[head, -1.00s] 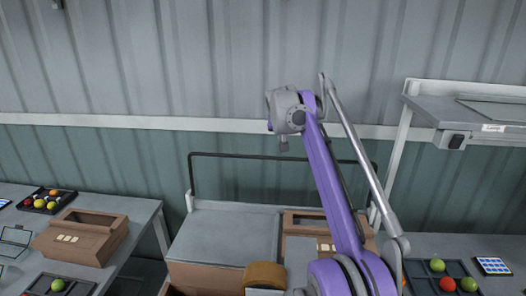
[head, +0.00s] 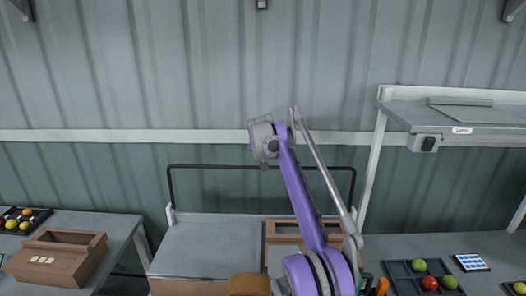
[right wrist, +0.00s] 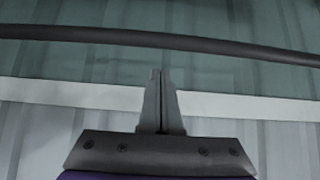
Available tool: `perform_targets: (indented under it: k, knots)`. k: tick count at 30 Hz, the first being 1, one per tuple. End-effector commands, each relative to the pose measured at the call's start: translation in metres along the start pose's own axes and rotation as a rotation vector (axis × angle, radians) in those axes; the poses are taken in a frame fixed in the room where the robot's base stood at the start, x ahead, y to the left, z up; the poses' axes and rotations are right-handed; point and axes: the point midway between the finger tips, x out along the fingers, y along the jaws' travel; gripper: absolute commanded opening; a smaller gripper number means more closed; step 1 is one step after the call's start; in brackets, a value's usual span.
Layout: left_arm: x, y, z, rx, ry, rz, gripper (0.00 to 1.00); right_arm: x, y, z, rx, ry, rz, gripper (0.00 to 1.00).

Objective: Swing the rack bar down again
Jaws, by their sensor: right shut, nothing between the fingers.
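The rack bar (head: 215,167) is a thin dark bar, standing upright as a frame above the back of the rack (head: 205,245), in front of the green lower wall. In the right wrist view the bar (right wrist: 80,35) crosses the whole picture, just beyond the fingertips with a visible gap. My right gripper (head: 264,165) hangs near the middle of the bar's top in the head view, at the end of my purple arm. Its two fingers (right wrist: 160,75) are together and hold nothing. My arm covers part of the bar's right half. My left gripper is not in view.
A raised grey shelf (head: 465,115) stands at right, above a counter with a tomato tray (head: 398,268).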

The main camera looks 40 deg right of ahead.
Motion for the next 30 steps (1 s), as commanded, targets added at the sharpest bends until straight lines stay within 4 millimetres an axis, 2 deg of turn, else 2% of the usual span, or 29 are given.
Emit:
perform_targets:
  k: [1, 6, 12, 30]
  knots:
    - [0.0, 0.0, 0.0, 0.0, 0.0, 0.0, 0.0, 0.007, 0.0, 0.0, 0.0, 0.0, 0.0, 0.0]
    - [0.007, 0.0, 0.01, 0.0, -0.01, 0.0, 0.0, -0.007, 0.0, 0.018, 0.0, -0.002, 0.0, 0.0]
    - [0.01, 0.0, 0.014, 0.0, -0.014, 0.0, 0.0, -0.018, 0.0, 0.029, 0.0, -0.001, -0.001, 0.0]
    - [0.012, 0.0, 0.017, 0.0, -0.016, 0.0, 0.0, -0.023, 0.0, 0.034, 0.0, 0.008, -0.001, 0.0]
